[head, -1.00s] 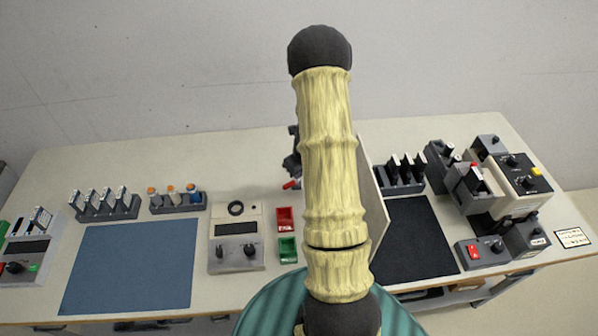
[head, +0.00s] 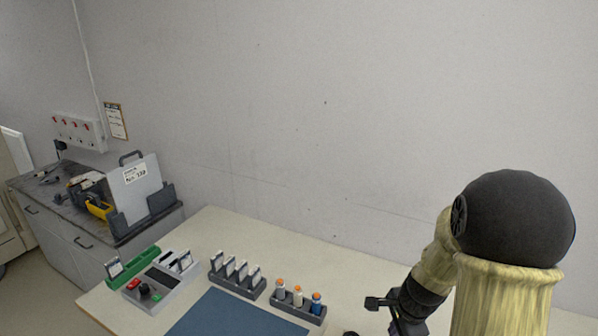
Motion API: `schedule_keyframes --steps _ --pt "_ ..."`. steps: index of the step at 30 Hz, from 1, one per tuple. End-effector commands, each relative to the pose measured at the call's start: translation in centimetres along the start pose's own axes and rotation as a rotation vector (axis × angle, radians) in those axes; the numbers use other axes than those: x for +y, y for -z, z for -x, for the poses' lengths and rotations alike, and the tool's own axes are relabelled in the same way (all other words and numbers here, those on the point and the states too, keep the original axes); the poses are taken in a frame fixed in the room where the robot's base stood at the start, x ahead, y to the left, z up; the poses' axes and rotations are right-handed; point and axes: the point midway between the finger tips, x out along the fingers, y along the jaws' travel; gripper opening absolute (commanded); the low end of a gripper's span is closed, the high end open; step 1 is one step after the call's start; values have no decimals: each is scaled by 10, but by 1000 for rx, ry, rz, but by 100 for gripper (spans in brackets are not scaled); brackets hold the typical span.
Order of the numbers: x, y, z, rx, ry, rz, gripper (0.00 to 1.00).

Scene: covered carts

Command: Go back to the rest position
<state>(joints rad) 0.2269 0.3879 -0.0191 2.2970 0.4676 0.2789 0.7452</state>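My arm, in pale yellow covers with dark joints, rises at the right of the head view. My gripper (head: 372,318) is partly visible beside the arm at the bottom edge, over the table. Its fingers are small, dark and cut off by the frame, so I cannot tell whether they are open or shut. I see nothing clearly held.
The cream table (head: 215,228) holds a blue mat (head: 235,318), a rack of cards (head: 237,275), a rack of orange-capped bottles (head: 299,301) and a grey device (head: 160,284). A grey cabinet (head: 75,240) with a tool bin stands at the left. The wall is behind.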

Motion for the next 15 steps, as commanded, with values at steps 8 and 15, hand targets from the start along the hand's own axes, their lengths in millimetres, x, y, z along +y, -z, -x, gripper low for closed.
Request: schedule_keyframes --steps 8,15 --pt "52 -68 38 26 -22 975 0" --pt "80 -87 52 49 -49 1426 0"
